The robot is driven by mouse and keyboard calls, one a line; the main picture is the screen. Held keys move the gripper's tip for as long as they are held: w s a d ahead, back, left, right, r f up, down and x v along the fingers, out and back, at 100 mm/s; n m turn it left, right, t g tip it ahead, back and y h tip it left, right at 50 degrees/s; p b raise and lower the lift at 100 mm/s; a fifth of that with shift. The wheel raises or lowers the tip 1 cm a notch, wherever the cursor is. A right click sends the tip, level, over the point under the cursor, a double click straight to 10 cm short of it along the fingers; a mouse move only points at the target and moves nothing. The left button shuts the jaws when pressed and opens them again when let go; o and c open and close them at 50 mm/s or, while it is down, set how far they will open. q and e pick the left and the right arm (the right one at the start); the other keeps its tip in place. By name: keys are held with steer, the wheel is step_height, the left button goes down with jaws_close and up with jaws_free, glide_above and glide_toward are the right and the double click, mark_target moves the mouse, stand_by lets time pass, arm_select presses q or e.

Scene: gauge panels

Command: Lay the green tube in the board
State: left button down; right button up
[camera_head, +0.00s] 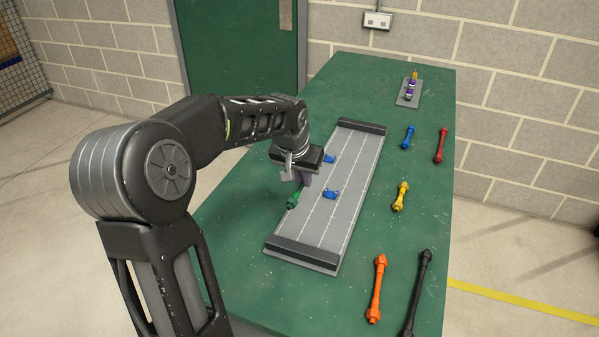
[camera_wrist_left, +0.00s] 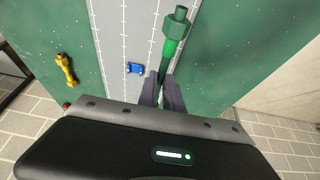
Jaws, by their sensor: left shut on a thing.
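The green tube (camera_head: 293,199) is in my left gripper (camera_head: 302,178), over the left edge of the grey board (camera_head: 316,237). In the left wrist view the tube (camera_wrist_left: 171,48) runs up from between the two fingers (camera_wrist_left: 161,90), with a thick hex end at the top. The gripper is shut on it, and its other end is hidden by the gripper. The board (camera_wrist_left: 115,45) has marked lines and dark end bars. Two blue clips (camera_head: 331,194) (camera_head: 329,159) sit on it. I cannot tell whether the tube touches the board. My right gripper is not in view.
Right of the board lie a blue tube (camera_head: 408,137), a red tube (camera_head: 440,146), a yellow tube (camera_head: 400,196), an orange tube (camera_head: 377,289) and a black tube (camera_head: 417,292). A small grey plate (camera_head: 410,91) with purple and yellow pieces is at the back of the green table (camera_head: 357,77).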

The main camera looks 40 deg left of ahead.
mark_target(301, 185)
arm_select(q)
steer(key=shift+f, duration=0.1)
steer(key=shift+f+b, duration=1.2)
steer(key=shift+f, duration=0.45)
steer(key=shift+f+b, duration=0.25)
steer(key=shift+b, duration=0.05)
steer(key=shift+f+b, duration=0.3)
steer(key=shift+f, duration=0.05)
steer(key=shift+f+b, duration=1.15)
steer(key=shift+f, duration=0.25)
steer(key=c, duration=1.4)
jaws_free()
steer(key=shift+c, duration=0.2)
steer(key=shift+r, duration=0.1)
